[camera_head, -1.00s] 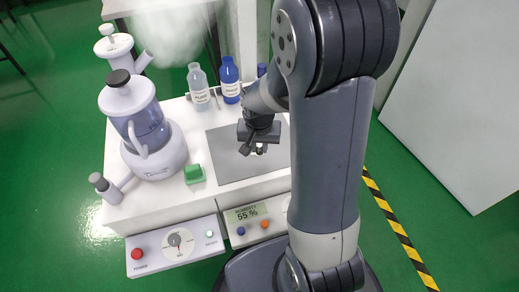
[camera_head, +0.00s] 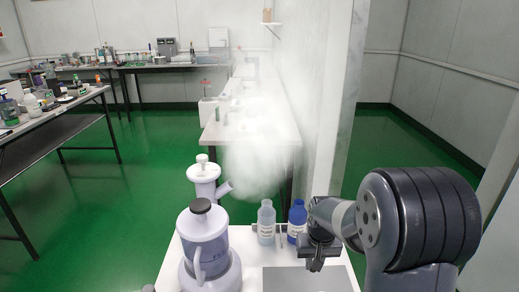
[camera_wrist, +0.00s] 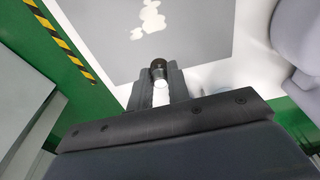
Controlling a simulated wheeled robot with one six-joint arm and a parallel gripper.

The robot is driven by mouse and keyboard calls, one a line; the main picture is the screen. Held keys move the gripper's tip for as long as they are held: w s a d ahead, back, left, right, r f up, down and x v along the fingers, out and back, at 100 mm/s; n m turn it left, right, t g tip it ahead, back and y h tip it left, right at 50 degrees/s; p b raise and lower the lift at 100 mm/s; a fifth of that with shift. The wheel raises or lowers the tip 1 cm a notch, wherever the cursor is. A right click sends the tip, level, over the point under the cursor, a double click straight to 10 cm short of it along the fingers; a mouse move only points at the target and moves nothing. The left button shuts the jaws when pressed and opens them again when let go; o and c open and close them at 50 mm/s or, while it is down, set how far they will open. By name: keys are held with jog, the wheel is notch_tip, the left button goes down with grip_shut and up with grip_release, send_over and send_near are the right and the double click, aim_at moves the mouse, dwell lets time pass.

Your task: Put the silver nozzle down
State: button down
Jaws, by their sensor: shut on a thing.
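The silver nozzle (camera_wrist: 158,66) shows in the wrist view as a small, dark, shiny round piece between the fingertips of my gripper (camera_wrist: 161,82). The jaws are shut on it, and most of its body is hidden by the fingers. In the head view my gripper (camera_head: 317,262) hangs above the grey mat (camera_head: 300,281) on the white table, and the nozzle cannot be made out there. In the wrist view the mat (camera_wrist: 195,45) lies beyond the fingertips, with pale blotches on it. The gap between nozzle and mat is unclear.
A humidifier-like machine with a clear tank (camera_head: 205,245) stands left of the mat. A white spouted unit (camera_head: 203,180) is behind it, near pale mist (camera_head: 258,165). A clear bottle (camera_head: 266,225) and a blue bottle (camera_head: 297,222) stand behind the mat.

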notch_tip(320, 180, up, 16)
jog(key=s+p, duration=0.2)
jog(key=p, duration=2.1)
jog(key=shift+s+f+p, duration=0.2)
jog(key=shift+s+p, duration=0.05)
jog(key=shift+p, duration=0.15)
